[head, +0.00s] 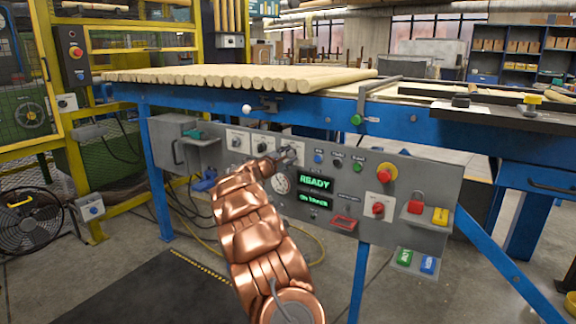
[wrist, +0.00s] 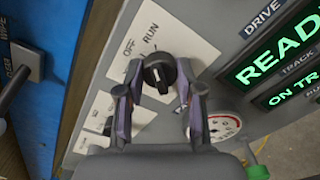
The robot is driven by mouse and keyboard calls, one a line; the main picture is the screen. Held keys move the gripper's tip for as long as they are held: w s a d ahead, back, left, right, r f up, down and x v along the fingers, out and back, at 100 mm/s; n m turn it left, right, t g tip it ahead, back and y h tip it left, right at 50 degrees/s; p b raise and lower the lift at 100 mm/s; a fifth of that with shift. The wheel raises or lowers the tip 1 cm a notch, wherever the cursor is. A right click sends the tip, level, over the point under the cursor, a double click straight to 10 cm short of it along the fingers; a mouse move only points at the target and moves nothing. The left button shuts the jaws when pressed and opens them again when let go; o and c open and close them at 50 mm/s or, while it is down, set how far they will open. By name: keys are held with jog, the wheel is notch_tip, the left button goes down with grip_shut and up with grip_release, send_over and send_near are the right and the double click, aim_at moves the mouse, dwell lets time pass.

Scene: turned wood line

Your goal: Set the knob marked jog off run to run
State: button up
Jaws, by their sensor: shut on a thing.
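The black knob (wrist: 158,70) sits on a white plate (wrist: 178,45) in the wrist view. OFF and RUN can be read on the plate; JOG is not readable. A pale mark shows on the knob's face, but I cannot tell surely which word it points to. My gripper (wrist: 160,88) is shut on the knob, with one finger on either side. In the head view my gripper (head: 286,157) reaches the grey control panel (head: 330,160) and hides most of the knob.
More white switch plates (head: 238,141) sit to the left. Wooden rods (head: 230,77) lie on the blue frame above.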

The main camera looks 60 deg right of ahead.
jog(key=shift+m+b, duration=0.4)
jog(key=shift+b, duration=0.05)
jog(key=o, duration=1.1)
jog(key=shift+o, duration=0.2)
jog(key=a, duration=1.2)
jog(key=shift+s, duration=0.3)
